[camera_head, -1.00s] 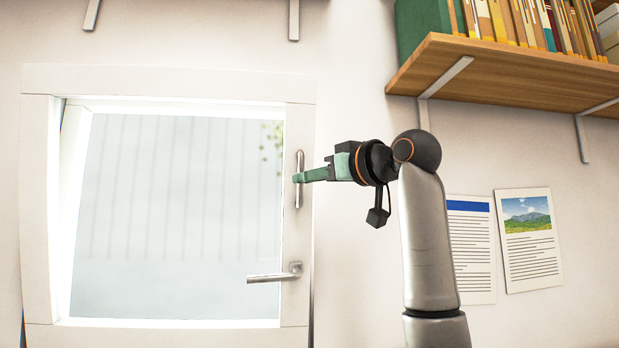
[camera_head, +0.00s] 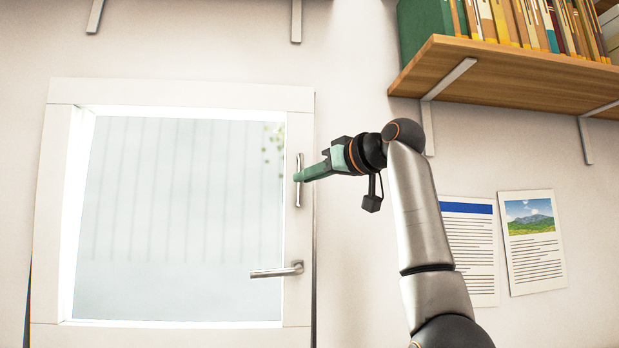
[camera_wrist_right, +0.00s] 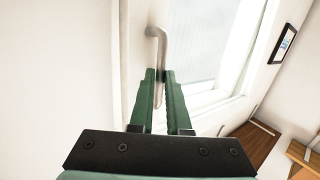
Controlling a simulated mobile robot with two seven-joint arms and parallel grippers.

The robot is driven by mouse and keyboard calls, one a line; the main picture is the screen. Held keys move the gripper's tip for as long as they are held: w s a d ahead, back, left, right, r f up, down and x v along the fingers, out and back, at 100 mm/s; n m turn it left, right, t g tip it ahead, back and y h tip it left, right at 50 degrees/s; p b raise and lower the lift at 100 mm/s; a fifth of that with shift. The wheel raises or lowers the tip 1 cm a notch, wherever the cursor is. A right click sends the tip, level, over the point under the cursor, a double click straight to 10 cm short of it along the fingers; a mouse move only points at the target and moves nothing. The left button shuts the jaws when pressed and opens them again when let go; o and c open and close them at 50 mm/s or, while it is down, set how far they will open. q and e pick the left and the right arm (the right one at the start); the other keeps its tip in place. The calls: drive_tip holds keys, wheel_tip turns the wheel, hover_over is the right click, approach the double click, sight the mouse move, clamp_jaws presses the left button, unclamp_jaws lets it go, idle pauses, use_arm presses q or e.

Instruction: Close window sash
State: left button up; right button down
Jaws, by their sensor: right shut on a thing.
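The white window sash (camera_head: 180,94) with its pale glass pane fills the left of the head view. How wide its gap is I cannot tell. A slim vertical metal pull bar (camera_head: 299,196) is on its right side, with a lever handle (camera_head: 278,271) below pointing left. My right gripper (camera_head: 301,177), with green fingers, is shut on the pull bar. In the wrist view the bar (camera_wrist_right: 162,45) rises from between the green fingertips (camera_wrist_right: 159,74). The left gripper is not in view.
A wooden shelf (camera_head: 520,78) with books and metal brackets hangs at upper right, above my right arm. Two printed sheets (camera_head: 468,245) (camera_head: 532,240) are on the wall right of the arm. The wrist view shows a small framed picture (camera_wrist_right: 284,43).

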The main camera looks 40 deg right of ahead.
drive_tip(key=shift+r, duration=0.1)
drive_tip(key=c, duration=0.9)
unclamp_jaws()
drive_tip(key=shift+s, duration=0.1)
drive_tip(key=shift+s+d+r+b, duration=0.15)
drive_tip(key=shift+s+b, duration=0.45)
drive_tip(key=shift+s, duration=1.5)
drive_tip(key=shift+s+r+b, duration=0.25)
drive_tip(key=shift+s+b, duration=0.35)
drive_tip(key=shift+s, duration=1.45)
drive_tip(key=shift+s+d+r+b, duration=0.15)
drive_tip(key=shift+s+b, duration=0.45)
drive_tip(key=shift+s, duration=1.5)
drive_tip(key=shift+a, duration=0.15)
